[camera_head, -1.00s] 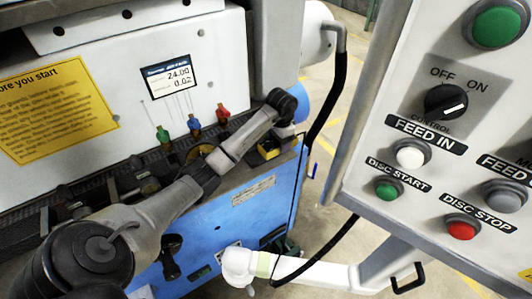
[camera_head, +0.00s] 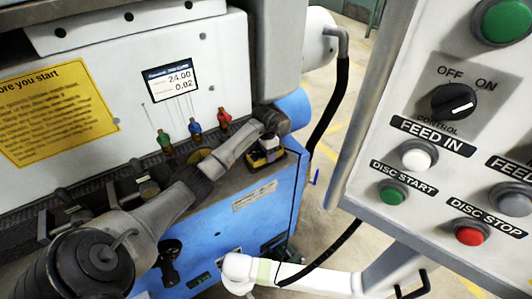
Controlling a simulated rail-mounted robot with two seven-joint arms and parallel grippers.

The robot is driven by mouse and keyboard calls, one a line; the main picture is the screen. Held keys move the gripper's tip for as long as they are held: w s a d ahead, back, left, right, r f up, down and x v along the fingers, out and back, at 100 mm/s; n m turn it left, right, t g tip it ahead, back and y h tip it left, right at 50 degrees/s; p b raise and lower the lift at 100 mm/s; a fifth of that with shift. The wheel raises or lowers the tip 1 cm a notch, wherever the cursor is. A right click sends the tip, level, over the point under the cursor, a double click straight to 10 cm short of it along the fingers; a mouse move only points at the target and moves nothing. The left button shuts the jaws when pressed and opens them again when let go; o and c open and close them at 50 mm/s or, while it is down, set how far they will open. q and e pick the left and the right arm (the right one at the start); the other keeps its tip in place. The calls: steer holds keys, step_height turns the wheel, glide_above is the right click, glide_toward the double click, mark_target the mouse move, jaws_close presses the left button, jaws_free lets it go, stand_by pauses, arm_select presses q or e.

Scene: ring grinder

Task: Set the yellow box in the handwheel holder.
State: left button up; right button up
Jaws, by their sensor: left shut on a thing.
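The yellow box (camera_head: 256,160) shows as small yellow and black faces at the right end of the machine's dark ledge, above the blue front. My left gripper (camera_head: 268,147) points down onto it from the bent wrist. The fingertips are small and partly hidden, but the gripper is shut on the box. I cannot tell whether the box is resting on the ledge or a little above it. The handwheel holder cannot be told apart clearly here. My right gripper is out of view.
Green (camera_head: 164,140), blue (camera_head: 195,128) and red (camera_head: 224,116) knobs stand behind my left forearm. A black handwheel (camera_head: 170,264) is on the blue front (camera_head: 215,225). A large button panel (camera_head: 430,130) fills the right, with a black hose (camera_head: 330,110) beside it.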

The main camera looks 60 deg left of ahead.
arm_select(q)
steer(key=shift+a+f, duration=0.1)
steer(key=shift+f, duration=0.15)
steer(key=o, duration=1.3)
steer(key=shift+c, duration=0.2)
